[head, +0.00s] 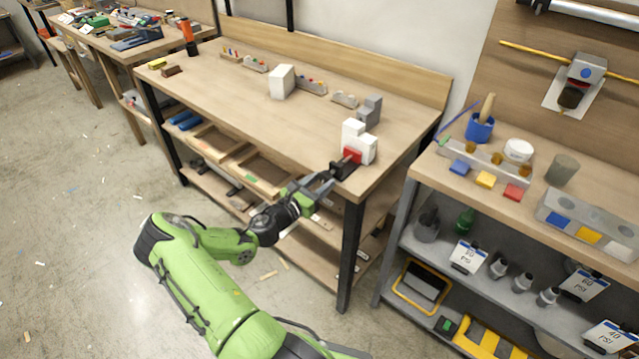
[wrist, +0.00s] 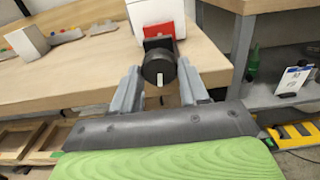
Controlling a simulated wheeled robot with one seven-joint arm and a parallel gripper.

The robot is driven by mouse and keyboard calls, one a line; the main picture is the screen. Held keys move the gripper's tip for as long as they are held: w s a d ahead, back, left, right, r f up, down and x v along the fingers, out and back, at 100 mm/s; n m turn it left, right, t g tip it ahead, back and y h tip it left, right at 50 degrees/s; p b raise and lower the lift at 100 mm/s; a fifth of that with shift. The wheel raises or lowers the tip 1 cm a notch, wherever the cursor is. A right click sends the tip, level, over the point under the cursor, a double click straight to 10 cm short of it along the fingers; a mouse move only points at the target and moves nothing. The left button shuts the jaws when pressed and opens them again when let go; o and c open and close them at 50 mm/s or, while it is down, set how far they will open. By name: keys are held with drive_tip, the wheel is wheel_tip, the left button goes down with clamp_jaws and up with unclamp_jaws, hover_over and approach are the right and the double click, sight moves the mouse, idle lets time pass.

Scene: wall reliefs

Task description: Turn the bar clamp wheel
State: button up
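The bar clamp wheel (wrist: 158,65) is a dark round knob with a white mark on its face. It sits at the table's front edge, below a red part (wrist: 160,29) and a white block (wrist: 152,10). In the head view the white block (head: 357,141) and red part (head: 352,155) stand near the table's right front corner. My gripper (wrist: 157,74) is open, with one grey finger on each side of the wheel. Whether either finger touches it I cannot tell. In the head view my gripper (head: 325,182) reaches the corner from the front left.
The wooden workbench (head: 230,110) has another white block (head: 282,81) and a grey stepped block (head: 369,112) on it. A table leg (head: 350,255) stands below the corner. A second bench (head: 480,200) with small parts is to the right.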

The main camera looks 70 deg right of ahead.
drive_tip(key=shift+c, duration=1)
drive_tip(key=shift+m, duration=0.3)
drive_tip(key=m+b, duration=0.1)
drive_tip(key=m, duration=0.3)
drive_tip(key=shift+m, duration=0.3)
drive_tip(key=m+b, duration=0.2)
drive_tip(key=m, duration=0.2)
drive_tip(key=shift+w+f+m, duration=0.1)
drive_tip(key=shift+m, duration=0.2)
drive_tip(key=m+b, duration=0.3)
drive_tip(key=m, duration=0.2)
drive_tip(key=shift+b, duration=0.4)
drive_tip(key=shift+m+b, duration=1.45)
drive_tip(key=shift+m, duration=0.65)
